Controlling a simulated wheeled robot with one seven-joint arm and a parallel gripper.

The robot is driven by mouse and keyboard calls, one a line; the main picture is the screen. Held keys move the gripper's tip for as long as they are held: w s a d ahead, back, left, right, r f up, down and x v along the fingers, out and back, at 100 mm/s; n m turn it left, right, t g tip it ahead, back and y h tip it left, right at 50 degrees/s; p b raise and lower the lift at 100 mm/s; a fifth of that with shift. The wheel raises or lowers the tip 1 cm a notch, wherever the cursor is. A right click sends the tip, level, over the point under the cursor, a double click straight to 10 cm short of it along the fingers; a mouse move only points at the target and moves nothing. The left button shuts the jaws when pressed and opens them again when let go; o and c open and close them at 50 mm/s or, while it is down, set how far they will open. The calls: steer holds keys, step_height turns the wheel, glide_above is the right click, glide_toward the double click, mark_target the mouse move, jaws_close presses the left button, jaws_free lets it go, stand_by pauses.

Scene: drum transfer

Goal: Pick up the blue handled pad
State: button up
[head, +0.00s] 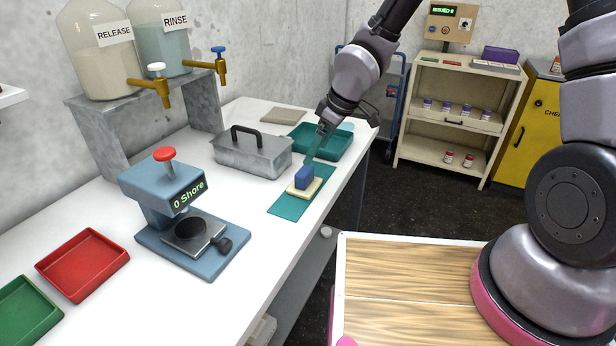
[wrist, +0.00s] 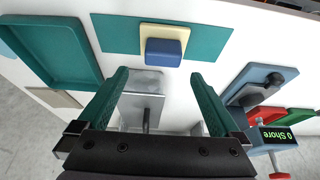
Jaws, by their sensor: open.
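The blue handled pad has a blue block handle (head: 304,177) on a pale cream base (head: 306,190). It rests on a teal mat (head: 288,208) near the bench's front edge. The pad also shows in the wrist view (wrist: 163,50), at the top centre, beyond my fingertips. My gripper (head: 318,143) is above the bench, just above and behind the pad in the head view. In the wrist view its two green fingers (wrist: 162,78) are spread wide with nothing between them. The fingers do not appear to touch the pad.
A grey lidded metal box with a black handle (head: 252,155) stands left of the pad. A teal tray (head: 333,148) lies behind it. A blue hardness tester (head: 180,215), a red tray (head: 82,265) and a green tray (head: 22,312) are nearer on the bench.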

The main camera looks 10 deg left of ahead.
mark_target(305, 170)
steer(key=x, duration=0.4)
steer(key=shift+s+x, duration=0.15)
steer(key=shift+x, duration=1.15)
steer(key=shift+s+x, duration=0.15)
steer(key=shift+x, duration=1.15)
steer(key=shift+w, duration=0.1)
steer(key=c, duration=1.2)
steer(key=shift+a+r, duration=0.1)
steer(key=shift+r, duration=0.05)
